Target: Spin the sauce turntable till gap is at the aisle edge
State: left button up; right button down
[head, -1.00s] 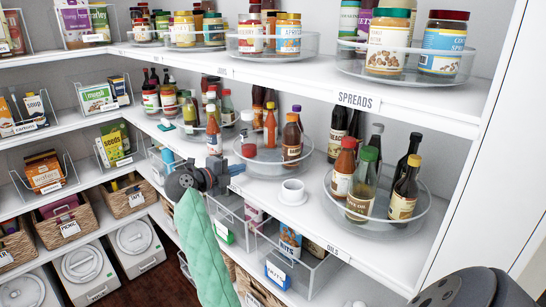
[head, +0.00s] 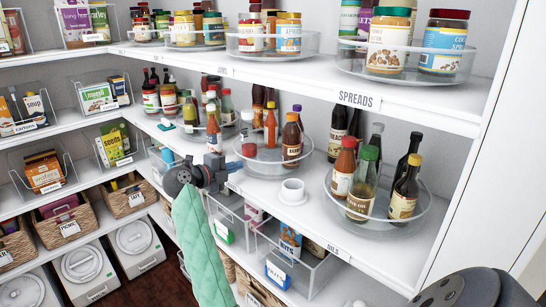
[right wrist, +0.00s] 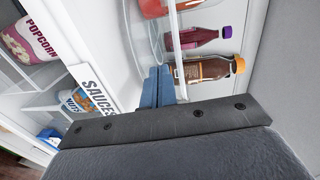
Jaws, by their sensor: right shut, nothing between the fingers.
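The sauce turntable (head: 266,174) is a clear round tray on the middle shelf. It holds an orange bottle (head: 270,130), a brown bottle (head: 291,142) at the right, a purple-capped one behind, and a red-and-grey one (head: 248,148) at the left. Its front part looks bare. My right gripper (head: 216,152) is at its left front, by the shelf edge. In the right wrist view the blue fingers (right wrist: 158,85) are shut and empty, close to the clear rim (right wrist: 177,50); contact is unclear. The SAUCES label (right wrist: 96,88) shows beside them. My left gripper is not in view.
The oils turntable (head: 372,222) with tall bottles is farther right. More bottles stand to the left.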

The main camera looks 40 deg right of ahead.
jog(key=shift+w+d, duration=0.1)
jog(key=shift+w, duration=0.15)
jog(key=shift+w+d, duration=0.15)
jog(key=shift+w, duration=0.45)
jog(key=shift+a, duration=0.45)
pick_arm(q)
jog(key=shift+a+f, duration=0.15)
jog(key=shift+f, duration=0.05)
pick_arm(e)
jog(key=a, duration=0.2)
jog(key=shift+a, duration=0.35)
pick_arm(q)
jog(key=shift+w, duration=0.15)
